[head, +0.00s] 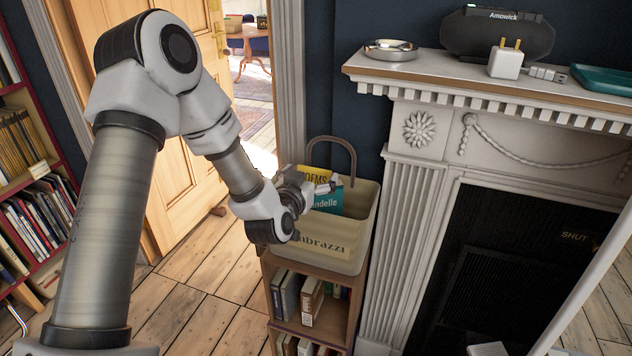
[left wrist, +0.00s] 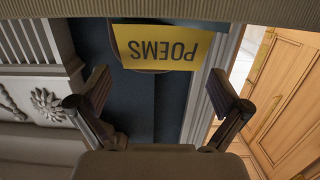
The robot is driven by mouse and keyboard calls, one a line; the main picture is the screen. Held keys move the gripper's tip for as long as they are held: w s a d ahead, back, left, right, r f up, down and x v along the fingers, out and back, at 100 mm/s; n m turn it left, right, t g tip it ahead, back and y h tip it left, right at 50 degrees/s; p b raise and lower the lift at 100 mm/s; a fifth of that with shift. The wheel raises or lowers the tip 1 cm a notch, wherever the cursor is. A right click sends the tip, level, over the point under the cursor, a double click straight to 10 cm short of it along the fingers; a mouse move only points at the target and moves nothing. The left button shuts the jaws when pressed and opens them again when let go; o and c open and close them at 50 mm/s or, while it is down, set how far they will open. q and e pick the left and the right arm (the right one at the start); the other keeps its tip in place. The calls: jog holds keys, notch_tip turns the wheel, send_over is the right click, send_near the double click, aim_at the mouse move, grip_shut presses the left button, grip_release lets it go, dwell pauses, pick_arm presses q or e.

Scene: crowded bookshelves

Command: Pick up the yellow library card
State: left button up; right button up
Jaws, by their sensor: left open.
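A yellow flat item printed POEMS (head: 319,174) stands in a beige bin (head: 340,263), behind a teal item marked "ndelle" (head: 328,203). The yellow item also shows upside down in the left wrist view (left wrist: 158,45). I cannot tell whether it is the library card or a book; no other yellow card is clear. My left gripper (head: 318,187) is at the bin's opening, partly in front of the yellow item. In the left wrist view its fingers (left wrist: 160,92) are spread wide with nothing between them, and the yellow item lies beyond them.
The bin has a raised handle (head: 333,142) and stands on a small bookcase (head: 313,300). A white fireplace (head: 412,205) is close on the right, its mantel (head: 440,78) holding a dish, speaker and charger. A wooden door (head: 190,190) is on the left.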

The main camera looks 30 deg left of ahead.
aim_at(314, 169)
pick_arm(q)
jog(key=x, duration=0.3)
jog(key=shift+a+f, duration=0.1)
jog(key=shift+a, duration=0.05)
jog(key=c, duration=0.6)
